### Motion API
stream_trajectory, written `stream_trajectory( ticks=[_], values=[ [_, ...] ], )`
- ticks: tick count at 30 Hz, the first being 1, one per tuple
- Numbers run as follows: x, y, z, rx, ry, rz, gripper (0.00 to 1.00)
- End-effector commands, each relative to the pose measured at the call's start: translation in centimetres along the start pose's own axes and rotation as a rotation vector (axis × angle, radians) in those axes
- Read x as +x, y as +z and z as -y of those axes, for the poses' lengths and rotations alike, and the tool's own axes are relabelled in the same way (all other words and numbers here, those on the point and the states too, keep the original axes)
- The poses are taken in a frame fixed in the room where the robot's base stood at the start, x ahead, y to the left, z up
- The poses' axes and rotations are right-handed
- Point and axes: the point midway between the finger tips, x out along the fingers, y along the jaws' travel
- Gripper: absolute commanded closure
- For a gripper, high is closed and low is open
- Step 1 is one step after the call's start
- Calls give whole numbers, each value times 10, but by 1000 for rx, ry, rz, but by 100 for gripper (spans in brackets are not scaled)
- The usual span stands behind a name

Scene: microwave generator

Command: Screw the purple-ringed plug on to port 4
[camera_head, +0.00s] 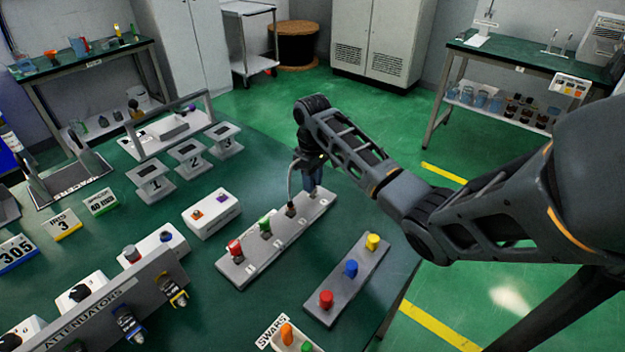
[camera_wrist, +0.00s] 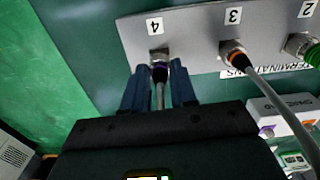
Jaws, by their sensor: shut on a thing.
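The purple-ringed plug (camera_wrist: 160,72) is between the two blue fingers of my gripper (camera_wrist: 157,88) in the wrist view, with a grey cable running back from it. My gripper is shut on it. The plug's front end is in line with and appears to meet the metal connector of port 4 (camera_wrist: 158,55), below the "4" label. I cannot tell how far it is threaded. In the head view my gripper (camera_head: 312,182) is at the far end of the grey port strip (camera_head: 262,262); the plug is hidden there.
A green-ringed part (camera_wrist: 301,45) is on port 2. A white box (camera_head: 212,216) stands left of the strip; a grey strip with coloured caps (camera_head: 347,290) lies right.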

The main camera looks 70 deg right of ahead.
Motion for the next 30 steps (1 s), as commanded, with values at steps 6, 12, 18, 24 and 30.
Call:
stream_trajectory(
  ticks=[6,12,18,24,30],
  values=[
    [4,0,0,0,0,0,100],
    [8,0,0,0,0,0,100],
    [10,0,0,-1,0,1,68],
    [10,0,0,0,0,0,49],
    [10,0,0,0,0,0,44]
  ],
)
